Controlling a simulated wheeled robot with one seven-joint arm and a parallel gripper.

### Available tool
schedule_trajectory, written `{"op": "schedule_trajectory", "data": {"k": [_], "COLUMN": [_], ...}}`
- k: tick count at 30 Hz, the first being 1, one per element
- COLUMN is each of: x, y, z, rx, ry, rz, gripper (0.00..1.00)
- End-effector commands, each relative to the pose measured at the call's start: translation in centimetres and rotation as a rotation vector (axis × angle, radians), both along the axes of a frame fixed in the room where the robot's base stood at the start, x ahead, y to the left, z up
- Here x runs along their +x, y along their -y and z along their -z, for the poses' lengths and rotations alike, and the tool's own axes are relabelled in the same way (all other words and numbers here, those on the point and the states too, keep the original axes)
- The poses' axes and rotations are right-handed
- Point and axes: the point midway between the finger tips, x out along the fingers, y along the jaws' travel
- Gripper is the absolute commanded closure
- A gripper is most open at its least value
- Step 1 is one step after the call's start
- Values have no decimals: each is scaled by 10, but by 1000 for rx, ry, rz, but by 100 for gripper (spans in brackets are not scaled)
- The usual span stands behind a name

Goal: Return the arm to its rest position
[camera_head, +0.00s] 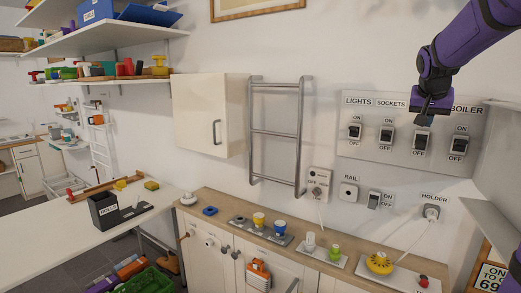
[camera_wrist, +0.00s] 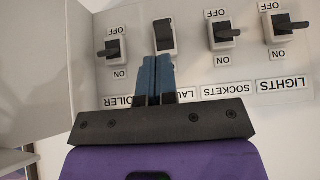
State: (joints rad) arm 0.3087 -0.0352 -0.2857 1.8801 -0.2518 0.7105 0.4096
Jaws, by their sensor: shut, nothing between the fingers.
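My purple arm comes in from the upper right in the head view. My gripper (camera_head: 424,117) is in front of the switch panel (camera_head: 400,166), over the upper part of the third switch (camera_head: 421,139). In the wrist view my gripper (camera_wrist: 157,62) shows two blue fingers pressed together with nothing between them. Their tips overlap the lower part of that switch (camera_wrist: 164,34) in the picture. I cannot tell whether they touch it. The wrist view sees the panel upside down, and my fingers partly hide the third label.
Other switches (camera_head: 355,131) flank the third one. A white cabinet (camera_head: 209,113) and towel rail (camera_head: 275,132) are on the wall. Below, a wooden counter (camera_head: 225,210) holds small items. A grey shelf (camera_head: 497,232) juts out at right.

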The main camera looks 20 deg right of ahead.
Motion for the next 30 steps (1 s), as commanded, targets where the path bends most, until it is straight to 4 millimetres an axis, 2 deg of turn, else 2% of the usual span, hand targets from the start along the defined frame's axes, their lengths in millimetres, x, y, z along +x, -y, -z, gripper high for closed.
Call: {"op": "schedule_trajectory", "data": {"k": [2,5,8,11,15,21,25,30], "x": [-1,-7,-20,-40,-74,-133,-173,-210], "y": [-4,-24,-63,-110,-173,-251,-288,-317], "z": [-1,-1,-2,1,9,32,51,74], "rx": [2,15,35,58,79,90,86,76], "ry": [0,-1,-7,-17,-38,-76,-102,-131], "rz": [-8,-46,-122,-222,-371,-582,-705,-818], "gripper": [100,100,100,100,100,100,100,100]}}
